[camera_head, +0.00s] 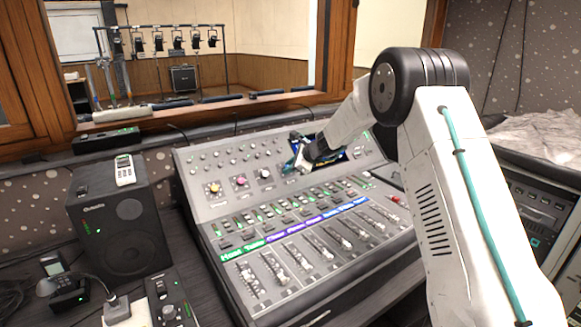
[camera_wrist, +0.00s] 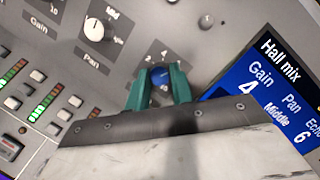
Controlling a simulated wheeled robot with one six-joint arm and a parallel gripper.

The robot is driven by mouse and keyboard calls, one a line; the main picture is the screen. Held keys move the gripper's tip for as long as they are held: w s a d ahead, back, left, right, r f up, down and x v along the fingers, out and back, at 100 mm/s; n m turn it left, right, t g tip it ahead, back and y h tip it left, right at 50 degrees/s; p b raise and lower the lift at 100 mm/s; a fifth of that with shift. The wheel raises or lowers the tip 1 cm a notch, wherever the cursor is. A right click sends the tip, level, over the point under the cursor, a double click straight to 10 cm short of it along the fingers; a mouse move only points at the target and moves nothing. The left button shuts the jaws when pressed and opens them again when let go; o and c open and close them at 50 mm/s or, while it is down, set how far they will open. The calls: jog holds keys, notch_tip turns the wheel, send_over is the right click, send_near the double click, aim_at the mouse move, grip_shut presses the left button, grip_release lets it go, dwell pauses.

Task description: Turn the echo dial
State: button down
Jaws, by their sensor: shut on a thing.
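The lighting and sound desk (camera_head: 225,205) has a row of larger dials on its upper panel. A blue dial (camera_wrist: 158,77) with small numbers around it sits right of the dial labelled Pan (camera_wrist: 97,30) in the wrist view. I take it as the echo dial; its own name label is hidden. My gripper (camera_wrist: 158,85) has its green fingers on both sides of the blue dial and is shut on it. In the head view my gripper (camera_head: 297,165) is over the right end of the dial row and hides the blue dial.
A screen (camera_wrist: 262,85) right of the gripper reads Hall mix, Gain 4, Pan Middle, and Echo 6. Buttons and faders (camera_head: 345,240) fill the lower desk. A speaker (camera_head: 118,230) stands left; the window sill (camera_head: 215,108) runs behind.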

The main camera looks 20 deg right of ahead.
jog(key=c, duration=1.2)
grip_release()
jog(key=shift+c, duration=0.2)
jog(key=shift+s, duration=0.1)
jog(key=v, duration=0.7)
jog(key=shift+s+d+r, duration=0.2)
jog(key=shift+r, duration=0.05)
